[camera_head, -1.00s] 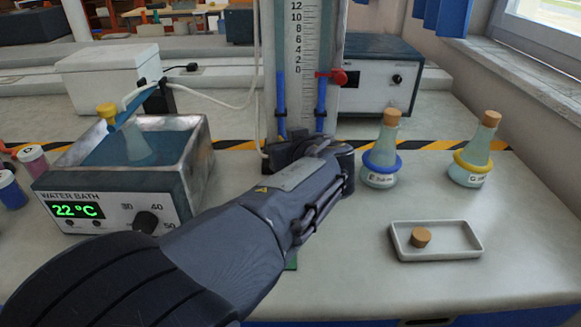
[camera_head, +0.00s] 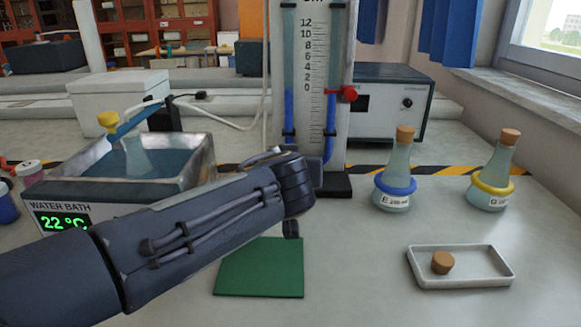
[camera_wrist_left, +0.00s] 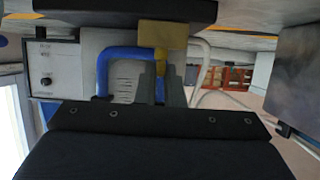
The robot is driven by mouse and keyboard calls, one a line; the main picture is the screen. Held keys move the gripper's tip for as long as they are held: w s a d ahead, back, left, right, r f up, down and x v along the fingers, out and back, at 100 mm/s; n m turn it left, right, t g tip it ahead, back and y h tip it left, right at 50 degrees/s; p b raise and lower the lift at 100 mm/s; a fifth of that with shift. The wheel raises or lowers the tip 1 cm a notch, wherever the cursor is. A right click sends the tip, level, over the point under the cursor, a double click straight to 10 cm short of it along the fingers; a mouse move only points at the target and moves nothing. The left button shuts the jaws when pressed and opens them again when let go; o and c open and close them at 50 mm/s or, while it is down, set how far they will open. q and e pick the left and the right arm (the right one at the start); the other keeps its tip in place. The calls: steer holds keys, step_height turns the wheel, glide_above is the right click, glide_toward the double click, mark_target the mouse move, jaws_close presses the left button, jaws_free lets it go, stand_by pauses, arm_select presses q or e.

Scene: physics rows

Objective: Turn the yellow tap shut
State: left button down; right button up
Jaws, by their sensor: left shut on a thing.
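The yellow tap (camera_wrist_left: 161,58) shows in the left wrist view as a yellow piece at the tips of the fingers. In the head view my left arm reaches in from the left to the foot of the manometer board (camera_head: 319,110). There my wrist hides the yellow tap and the fingertips. A red tap (camera_head: 348,94) sits on the right side of the board. The tap's exact angle cannot be told. My right gripper is out of view.
A water bath (camera_head: 190,165) with a flask stands at the left. Two corked flasks, one with a blue ring (camera_head: 396,188) and one with a yellow ring (camera_head: 492,187), stand right. A white tray (camera_head: 490,282) holds a cork. A green mat (camera_head: 260,275) lies in front.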

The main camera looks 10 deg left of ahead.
arm_select(q)
steer(key=c, duration=1.5)
jaws_free()
steer(key=shift+c, duration=0.2)
steer(key=shift+s, duration=0.1)
steer(key=v, duration=0.7)
steer(key=shift+s+p, duration=0.35)
steer(key=shift+d+r, duration=0.1)
steer(key=shift+r, duration=0.05)
